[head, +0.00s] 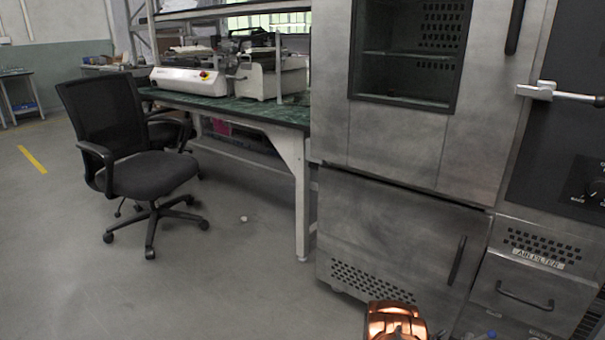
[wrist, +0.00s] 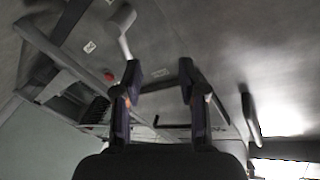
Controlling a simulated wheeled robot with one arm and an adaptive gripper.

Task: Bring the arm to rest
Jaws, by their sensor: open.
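My gripper (wrist: 160,82) shows in the wrist view with its two dark fingers spread apart. It is open and nothing is between the fingers. In the head view the gripper itself does not show; only a copper-coloured part of my arm shows at the bottom edge, right of the middle, in front of the steel cabinet. The wrist view looks onto grey metal surfaces, with a red spot and a grey handle shape near the fingers.
A large steel oven cabinet (head: 390,225) fills the right side. A green-topped workbench (head: 240,107) with white equipment (head: 189,80) stands behind. A black office chair (head: 145,172) is at the left. The grey floor (head: 110,290) in front is mostly clear, with one small white object (head: 243,219).

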